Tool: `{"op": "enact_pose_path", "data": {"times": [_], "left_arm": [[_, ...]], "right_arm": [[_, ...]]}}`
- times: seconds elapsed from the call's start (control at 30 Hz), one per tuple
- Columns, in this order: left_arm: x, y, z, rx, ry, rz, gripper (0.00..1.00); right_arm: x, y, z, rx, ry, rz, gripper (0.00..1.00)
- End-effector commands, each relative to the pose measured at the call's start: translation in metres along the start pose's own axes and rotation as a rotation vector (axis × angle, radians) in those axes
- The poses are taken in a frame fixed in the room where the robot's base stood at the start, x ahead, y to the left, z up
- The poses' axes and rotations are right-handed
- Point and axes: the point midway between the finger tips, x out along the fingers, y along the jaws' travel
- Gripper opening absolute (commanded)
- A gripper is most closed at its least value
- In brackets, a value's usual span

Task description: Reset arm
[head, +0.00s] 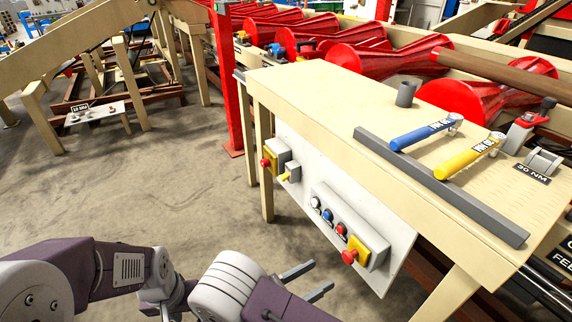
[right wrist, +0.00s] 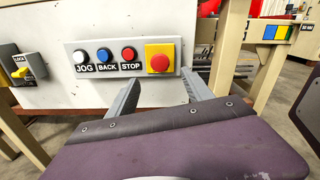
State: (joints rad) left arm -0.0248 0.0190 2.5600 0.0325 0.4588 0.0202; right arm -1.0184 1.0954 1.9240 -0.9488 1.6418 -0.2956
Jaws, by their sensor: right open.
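My right gripper (head: 308,280) is open and empty at the bottom middle of the head view. Its two grey fingers (right wrist: 160,95) point toward the control panel and stay apart from it, as far as I can tell. The panel (head: 318,188) holds a white JOG button (right wrist: 80,57), a blue BACK button (right wrist: 104,56), a red STOP button (right wrist: 128,54) and a red mushroom button (right wrist: 159,62) on a yellow box. A LOCK switch (right wrist: 28,66) sits to their left. I cannot make out my left gripper.
A cream table (head: 300,95) above the panel carries a blue handle (head: 425,133), a yellow handle (head: 468,158) and a dark bar (head: 440,188). Red rollers (head: 375,62) stand behind it. A red post (head: 229,90) rises at its left. The concrete floor (head: 160,195) is open to the left.

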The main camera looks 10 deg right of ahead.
Motion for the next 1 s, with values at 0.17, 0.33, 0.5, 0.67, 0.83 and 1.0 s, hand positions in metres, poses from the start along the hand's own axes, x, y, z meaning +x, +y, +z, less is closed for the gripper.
{"op": "enact_pose_path", "data": {"times": [0.17, 0.33, 0.5, 0.67, 0.83, 1.0], "left_arm": [[0.0, 0.0, 0.0, 0.0, 0.0, 0.0, 0.36], [0.0, 0.0, 0.0, 0.0, 0.0, 0.0, 0.36], [0.0, 0.0, 0.0, 0.0, 0.0, 0.0, 0.36], [0.0, 0.0, 0.0, 0.0, 0.0, 0.0, 0.36], [-0.045, 0.001, -0.004, 0.0, 0.0, 0.0, 0.36], [-0.102, 0.002, -0.011, 0.0, 0.0, 0.0, 0.36]], "right_arm": [[0.026, -0.029, -0.01, 0.09, 0.211, -0.181, 0.59], [0.033, -0.091, -0.046, 0.498, 0.735, -0.678, 0.59], [0.012, -0.09, -0.051, 1.004, 1.054, -1.055, 0.59], [0.018, -0.067, -0.032, 1.492, 1.201, -1.302, 0.59], [0.03, -0.064, 0.027, 1.74, 1.233, -1.393, 0.59], [0.03, -0.075, 0.082, 1.735, 1.233, -1.39, 0.59]]}}
